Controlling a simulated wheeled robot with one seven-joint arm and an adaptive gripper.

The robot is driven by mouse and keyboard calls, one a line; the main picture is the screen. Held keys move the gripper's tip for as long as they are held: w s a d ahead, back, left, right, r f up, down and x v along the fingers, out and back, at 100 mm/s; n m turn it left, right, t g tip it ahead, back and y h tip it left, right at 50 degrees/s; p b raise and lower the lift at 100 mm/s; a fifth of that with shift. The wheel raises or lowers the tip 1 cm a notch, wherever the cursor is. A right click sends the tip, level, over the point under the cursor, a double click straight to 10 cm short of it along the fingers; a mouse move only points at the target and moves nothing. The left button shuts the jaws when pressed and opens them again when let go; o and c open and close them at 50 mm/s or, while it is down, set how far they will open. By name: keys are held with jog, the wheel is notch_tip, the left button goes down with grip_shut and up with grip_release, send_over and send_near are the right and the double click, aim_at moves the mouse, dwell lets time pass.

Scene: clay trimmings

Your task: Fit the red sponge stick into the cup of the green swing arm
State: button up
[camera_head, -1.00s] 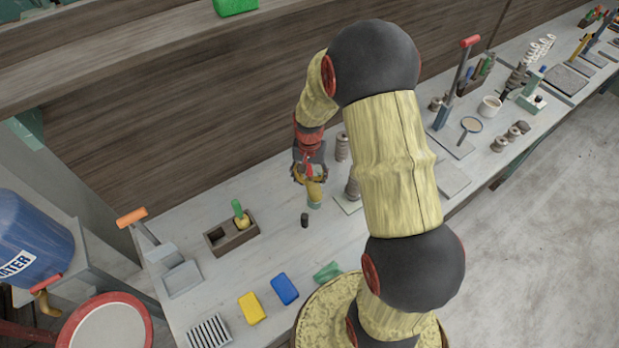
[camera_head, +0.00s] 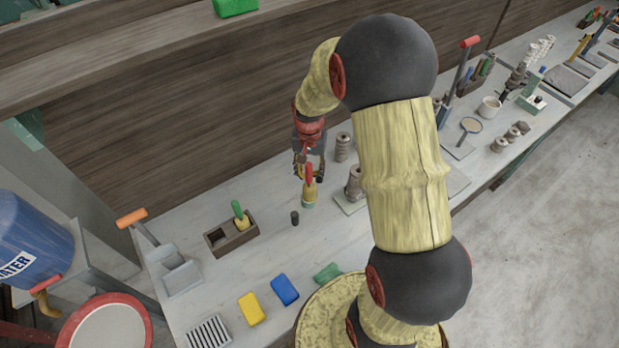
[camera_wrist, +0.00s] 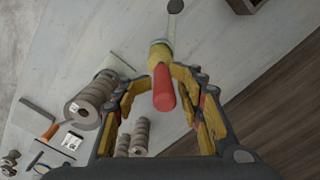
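The red sponge stick (camera_head: 309,175) has a red handle and a yellow sponge end. It stands roughly upright with the sponge end down at the pale green cup (camera_head: 308,204); the sponge end appears to be in the cup, but the depth is hidden. In the wrist view, the red handle (camera_wrist: 163,92) points toward me, and the pale green swing arm (camera_wrist: 171,35) runs from the cup to a dark knob (camera_wrist: 175,6). My gripper (camera_head: 308,174) is open behind the handle, and its fingers are spread on both sides, apart from it, in the wrist view.
Stacked grey-brown discs (camera_head: 354,184) stand close to the right of the stick. A wooden holder (camera_head: 236,238) with a green-handled sponge stick is to the left. Yellow (camera_head: 251,309) and blue (camera_head: 285,289) blocks lie nearer. Bench between holder and cup is mostly clear.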

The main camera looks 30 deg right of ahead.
notch_tip(320, 180, up, 8)
jog(key=shift+f, duration=0.1)
jog(key=s+a+r+n+t, duration=0.25)
jog(key=s+a+r, duration=0.3)
jog(key=r, duration=0.35)
jog(key=s+a+r+n+t, duration=0.1)
jog(key=s+a+r+n, duration=0.2)
jog(key=s+a+r, duration=0.4)
jog(key=s+a+r+n+t, duration=0.1)
jog(key=s+r+n+t, duration=0.1)
jog(key=s, duration=0.5)
jog(key=shift+s+a+r+n, duration=0.3)
jog(key=shift+r+n, duration=0.35)
jog(key=shift+r, duration=0.3)
